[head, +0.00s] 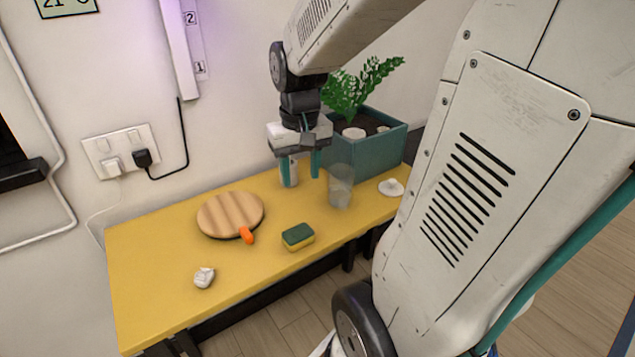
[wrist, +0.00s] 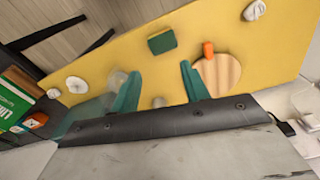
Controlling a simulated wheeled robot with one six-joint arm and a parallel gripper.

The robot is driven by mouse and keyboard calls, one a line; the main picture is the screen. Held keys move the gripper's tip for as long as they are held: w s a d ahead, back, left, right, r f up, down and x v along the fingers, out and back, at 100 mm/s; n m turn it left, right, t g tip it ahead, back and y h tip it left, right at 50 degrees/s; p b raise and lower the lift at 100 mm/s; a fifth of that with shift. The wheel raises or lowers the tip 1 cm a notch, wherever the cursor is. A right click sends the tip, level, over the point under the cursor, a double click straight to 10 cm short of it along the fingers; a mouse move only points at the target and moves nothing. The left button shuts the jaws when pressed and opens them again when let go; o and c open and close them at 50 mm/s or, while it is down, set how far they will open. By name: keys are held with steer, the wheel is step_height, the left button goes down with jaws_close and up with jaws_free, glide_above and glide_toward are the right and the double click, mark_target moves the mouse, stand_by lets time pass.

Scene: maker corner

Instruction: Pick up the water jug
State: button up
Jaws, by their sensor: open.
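A clear, see-through vessel (head: 341,187), which I take to be the water jug, stands upright on the yellow table (head: 150,290), in front of the teal planter. In the wrist view it shows faintly (wrist: 116,84), partly hidden behind the left finger. My gripper (head: 301,176) is open, pointing down with teal fingers, to the left of the jug and apart from it. In the wrist view the gripper (wrist: 160,72) has nothing held between its fingers. A small grey cylinder (head: 289,172) stands by the left finger, partly hidden.
A teal planter (head: 370,155) with a leafy plant stands behind the jug. A white lump (head: 391,187) lies to the jug's right. A green-and-yellow sponge (head: 298,237), a round wooden board (head: 230,214), an orange item (head: 247,235) and a crumpled white piece (head: 204,277) lie leftward.

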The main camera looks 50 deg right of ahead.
mark_target(344, 194)
steer(key=d+f+m, duration=0.1)
steer(key=d+f, duration=0.2)
steer(key=d, duration=0.2)
steer(key=d+f+m, duration=0.1)
steer(key=d+f, duration=0.3)
steer(key=d, duration=0.1)
steer(key=d+f+m, duration=0.1)
steer(key=d+f, duration=0.3)
steer(key=d, duration=0.2)
steer(key=shift+w+d+m+g, duration=0.1)
steer(key=shift+w+m+g, duration=0.2)
steer(key=shift+m, duration=0.1)
step_height(344, 194, down, 8)
steer(key=shift+d+r, duration=0.1)
jaws_close()
